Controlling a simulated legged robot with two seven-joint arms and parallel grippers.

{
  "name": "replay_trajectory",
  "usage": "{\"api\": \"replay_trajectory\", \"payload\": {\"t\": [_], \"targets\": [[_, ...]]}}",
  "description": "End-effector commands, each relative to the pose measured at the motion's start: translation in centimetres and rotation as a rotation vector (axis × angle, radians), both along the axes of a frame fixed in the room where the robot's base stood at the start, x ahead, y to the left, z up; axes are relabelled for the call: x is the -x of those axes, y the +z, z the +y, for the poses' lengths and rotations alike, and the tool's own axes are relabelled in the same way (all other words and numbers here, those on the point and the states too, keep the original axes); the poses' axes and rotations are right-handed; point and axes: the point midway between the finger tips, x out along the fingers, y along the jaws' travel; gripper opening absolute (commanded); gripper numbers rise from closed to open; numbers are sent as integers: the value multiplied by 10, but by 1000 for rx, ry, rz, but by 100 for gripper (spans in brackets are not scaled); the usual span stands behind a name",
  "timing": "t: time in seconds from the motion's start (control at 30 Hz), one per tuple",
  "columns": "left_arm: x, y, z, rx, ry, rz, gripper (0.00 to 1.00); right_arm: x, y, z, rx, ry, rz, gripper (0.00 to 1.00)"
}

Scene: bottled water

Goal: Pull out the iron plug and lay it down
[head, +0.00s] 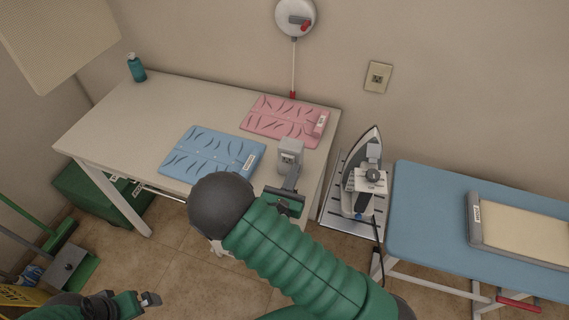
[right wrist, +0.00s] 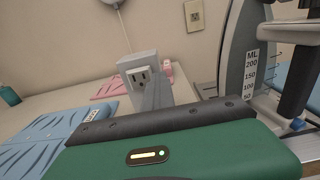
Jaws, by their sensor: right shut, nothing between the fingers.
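The iron (head: 372,165) stands on a metal rest between the white table and the blue ironing board; it fills the right side of the right wrist view (right wrist: 242,50). Its dark cord (head: 378,235) runs down toward the floor. I cannot make out the iron's plug in either view. A grey socket box (head: 290,150) is at the table's front right; in the right wrist view its socket face (right wrist: 141,77) shows open slots. My right gripper (head: 292,182) is shut and empty, just in front of the box. My left gripper (head: 150,299) is low at the left; its jaws are unclear.
A blue folding board (head: 205,155) and a pink one (head: 275,118) lie on the white table (head: 110,125). A wall outlet (head: 377,77) is above the iron. The ironing board (head: 430,215) is at right. A green bin (head: 90,195) stands under the table.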

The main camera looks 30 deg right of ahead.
Motion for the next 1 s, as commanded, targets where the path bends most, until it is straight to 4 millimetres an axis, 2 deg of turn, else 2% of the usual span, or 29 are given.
{"api": "replay_trajectory", "payload": {"t": [0.8, 0.87, 1.0], "targets": [[0, 0, 0, 0, 0, 0, 100, 0, 0, 0, 0, 0, 0, 0], [0, 0, 0, 0, 0, 0, 100, 0, 0, 0, 0, 0, 0, 6], [0, 0, 0, 0, 0, 0, 100, 0, 0, 0, 0, 0, 0, 24]]}}
